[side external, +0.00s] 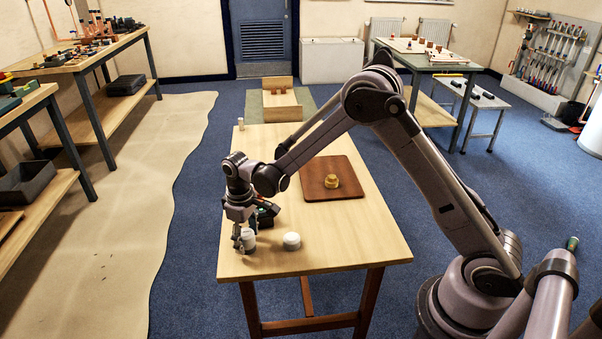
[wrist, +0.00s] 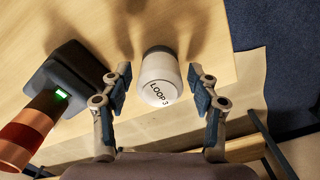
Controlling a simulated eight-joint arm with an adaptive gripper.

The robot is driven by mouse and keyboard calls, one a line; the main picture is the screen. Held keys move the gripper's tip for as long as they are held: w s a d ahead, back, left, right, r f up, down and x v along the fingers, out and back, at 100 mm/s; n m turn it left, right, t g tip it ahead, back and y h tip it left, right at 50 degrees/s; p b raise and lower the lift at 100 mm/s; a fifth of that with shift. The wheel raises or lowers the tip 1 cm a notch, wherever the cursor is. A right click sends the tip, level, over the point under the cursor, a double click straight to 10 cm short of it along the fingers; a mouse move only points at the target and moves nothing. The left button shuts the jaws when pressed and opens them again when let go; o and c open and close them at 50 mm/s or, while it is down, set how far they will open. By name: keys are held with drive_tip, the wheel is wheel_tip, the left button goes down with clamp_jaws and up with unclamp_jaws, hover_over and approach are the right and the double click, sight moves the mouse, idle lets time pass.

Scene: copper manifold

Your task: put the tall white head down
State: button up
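The tall white head (wrist: 160,75), marked "LOOP 3", appears upright on the wooden table near its front left corner. It also shows in the side view (side external: 248,240), partly covered by my gripper (side external: 243,238). In the wrist view my gripper (wrist: 160,90) is open, with one finger on each side of the head and a visible gap on both sides. Neither finger appears to touch it.
A low white round piece (side external: 291,241) sits to the right on the table. A black device with a green display (wrist: 75,85) and a copper-banded cylinder (wrist: 28,130) are close by. A brown board (side external: 318,170) with a brass-coloured fitting (side external: 332,181) lies further back.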

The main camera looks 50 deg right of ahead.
sight(246, 232)
drive_tip(key=shift+r, duration=0.15)
wheel_tip(246, 232, up, 12)
drive_tip(key=s+d+r+m+t, duration=0.1)
drive_tip(key=s+d+r+t, duration=0.2)
drive_tip(key=s+r, duration=0.55)
drive_tip(key=s+d+m+t, duration=0.2)
drive_tip(key=s+t, duration=0.2)
drive_tip(key=s, duration=0.9)
drive_tip(key=shift+f, duration=0.3)
